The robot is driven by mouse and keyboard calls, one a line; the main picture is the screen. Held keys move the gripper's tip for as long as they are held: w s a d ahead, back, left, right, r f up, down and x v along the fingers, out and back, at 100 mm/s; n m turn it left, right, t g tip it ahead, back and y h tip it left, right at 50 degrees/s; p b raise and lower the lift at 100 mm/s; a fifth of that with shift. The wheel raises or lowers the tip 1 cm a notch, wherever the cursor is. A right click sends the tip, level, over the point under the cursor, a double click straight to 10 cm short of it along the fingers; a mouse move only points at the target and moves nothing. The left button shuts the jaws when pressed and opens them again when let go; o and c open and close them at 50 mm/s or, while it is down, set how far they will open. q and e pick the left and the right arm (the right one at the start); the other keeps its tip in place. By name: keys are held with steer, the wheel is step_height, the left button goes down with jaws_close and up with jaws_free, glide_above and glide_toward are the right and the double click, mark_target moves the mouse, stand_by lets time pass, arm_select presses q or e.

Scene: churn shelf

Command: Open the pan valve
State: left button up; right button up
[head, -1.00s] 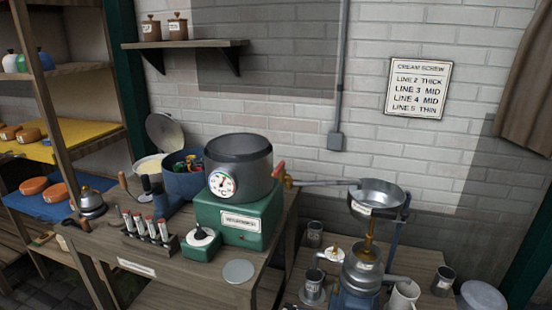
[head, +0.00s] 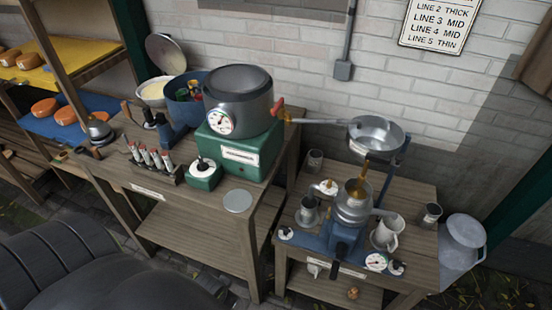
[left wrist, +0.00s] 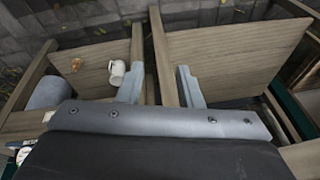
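The shallow metal pan (head: 382,133) stands on a blue post above the separator (head: 353,203), with a brass spout (head: 365,172) under it. A separate pan valve lever is too small to make out. A pipe runs to the pan from a red-handled tap (head: 278,106) on the grey pot (head: 238,96). My left arm shows dark at the lower left of the head view, away from the pan. In the left wrist view my left gripper (left wrist: 160,70) is open and empty, its two fingers apart over the benches. My right gripper is in neither view.
The pot sits on a green heater (head: 236,155) on the left bench. A large milk can (head: 461,242) stands at the right. Paved floor lies in front of the benches.

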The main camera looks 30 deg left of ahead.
mark_target(273, 112)
arm_select(q)
steer(key=w+a+r+m+t+y+p, duration=0.1)
steer(key=w+r+m+t+p, duration=0.25)
steer(key=r, duration=0.95)
steer(key=w+a+r+m+t+y+p, duration=0.15)
steer(key=w+r+m, duration=0.35)
steer(key=r, duration=0.8)
steer(key=w+r+m+t, duration=0.5)
steer(key=w+r+m, duration=0.15)
steer(key=m, duration=0.65)
steer(key=w+r+m+t, duration=0.5)
steer(key=r+m, duration=0.3)
steer(key=m, duration=0.4)
steer(key=p+x, duration=0.3)
steer(key=x, duration=1.4)
steer(key=shift+f, duration=0.25)
steer(key=shift+c, duration=0.2)
jaws_close()
